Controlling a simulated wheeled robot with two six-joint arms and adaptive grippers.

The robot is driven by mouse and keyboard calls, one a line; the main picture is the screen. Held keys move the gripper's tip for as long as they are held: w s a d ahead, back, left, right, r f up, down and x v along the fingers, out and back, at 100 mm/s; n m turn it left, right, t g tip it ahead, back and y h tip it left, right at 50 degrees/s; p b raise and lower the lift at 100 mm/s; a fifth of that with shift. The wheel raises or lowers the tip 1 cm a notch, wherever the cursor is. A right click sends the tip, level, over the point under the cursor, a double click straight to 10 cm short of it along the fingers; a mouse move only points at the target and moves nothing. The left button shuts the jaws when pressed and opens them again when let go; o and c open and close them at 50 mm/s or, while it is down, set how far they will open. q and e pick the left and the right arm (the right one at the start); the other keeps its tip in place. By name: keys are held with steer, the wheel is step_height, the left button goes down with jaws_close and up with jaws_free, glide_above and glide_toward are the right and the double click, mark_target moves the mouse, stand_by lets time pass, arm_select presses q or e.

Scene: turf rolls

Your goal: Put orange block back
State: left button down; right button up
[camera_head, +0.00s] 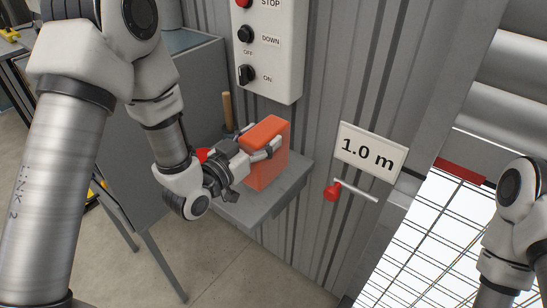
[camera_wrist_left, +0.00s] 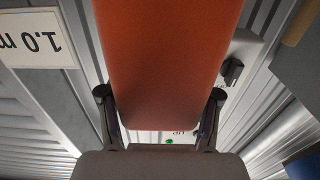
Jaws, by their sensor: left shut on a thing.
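The orange block (camera_head: 267,151) stands upright at the small grey wall shelf (camera_head: 259,205) in the head view. My left gripper (camera_head: 265,150) reaches in from the left and is shut on the block, with its fingers on both sides of it. In the left wrist view the block (camera_wrist_left: 168,60) fills the middle, between the two fingers (camera_wrist_left: 160,112). I cannot tell whether the block's base touches the shelf. My right arm shows at the right edge of the head view, but its gripper is out of view.
A control panel (camera_head: 268,50) with STOP, DOWN and ON labels hangs above the shelf. A 1.0 m sign (camera_head: 368,151) and a red-tipped lever (camera_head: 333,191) are on the wall to the right. A wooden handle (camera_head: 228,110) stands behind the gripper. A grey cabinet (camera_head: 190,75) is at left.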

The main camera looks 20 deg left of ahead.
mark_target(274, 129)
arm_select(q)
steer(key=x, duration=0.4)
steer(key=shift+w+d+p, duration=0.1)
steer(key=shift+d+p, duration=0.1)
steer(key=shift+p, duration=0.1)
step_height(274, 129, down, 6)
steer(key=shift+w+a+f, duration=0.1)
steer(key=shift+w+f+p, duration=0.15)
steer(key=shift+f+p, duration=0.15)
steer(key=shift+p, duration=0.2)
steer(key=shift+w+f, duration=0.15)
steer(key=shift+f, duration=0.05)
steer(key=c, duration=0.7)
jaws_free()
steer(key=shift+f, duration=0.1)
steer(key=o, duration=0.5)
